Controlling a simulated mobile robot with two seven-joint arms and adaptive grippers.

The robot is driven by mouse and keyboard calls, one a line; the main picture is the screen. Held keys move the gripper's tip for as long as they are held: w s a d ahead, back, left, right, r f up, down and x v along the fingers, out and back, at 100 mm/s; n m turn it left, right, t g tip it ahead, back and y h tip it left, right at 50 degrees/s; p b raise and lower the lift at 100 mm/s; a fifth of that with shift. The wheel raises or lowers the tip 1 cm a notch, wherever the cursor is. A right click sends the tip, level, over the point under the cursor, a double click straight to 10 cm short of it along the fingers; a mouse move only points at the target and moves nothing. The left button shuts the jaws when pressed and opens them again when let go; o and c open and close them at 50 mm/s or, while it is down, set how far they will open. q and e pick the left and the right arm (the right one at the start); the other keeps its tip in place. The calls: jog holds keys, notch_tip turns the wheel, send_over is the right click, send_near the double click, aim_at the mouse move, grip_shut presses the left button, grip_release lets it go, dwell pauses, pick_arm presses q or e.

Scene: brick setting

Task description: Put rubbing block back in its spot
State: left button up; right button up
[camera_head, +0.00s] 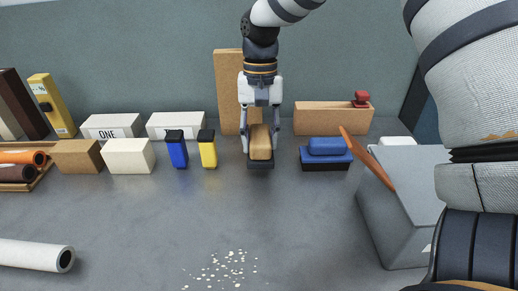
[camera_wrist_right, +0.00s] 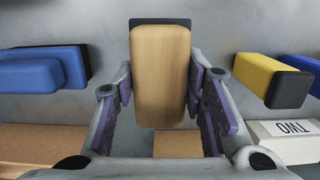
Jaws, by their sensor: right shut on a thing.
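The rubbing block (camera_head: 261,143), with a tan wooden top and a dark base, is between the fingers of my right gripper (camera_head: 260,150), which is shut on it. Its dark base is at or very near the grey tabletop; I cannot tell whether it touches. In the right wrist view the block (camera_wrist_right: 160,75) points away between the purple-padded fingers of my right gripper (camera_wrist_right: 163,97). No marked spot for the block can be made out. My left gripper is not in view.
A yellow-and-black block (camera_head: 208,150) and a blue-and-black block (camera_head: 177,150) are to the left. A tall tan board (camera_head: 228,85) stands behind.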

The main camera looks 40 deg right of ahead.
aim_at(262, 129)
jog(key=f, duration=0.3)
jog(key=shift+w+d+f, duration=0.1)
jog(key=shift+d+f, duration=0.25)
jog(key=shift+f, duration=0.05)
jog(key=shift+r, duration=0.1)
jog(key=o, duration=1.1)
jog(key=r, duration=0.8)
jog(key=w+d+r, duration=0.1)
jog(key=r, duration=0.3)
jog(key=shift+a+f, duration=0.1)
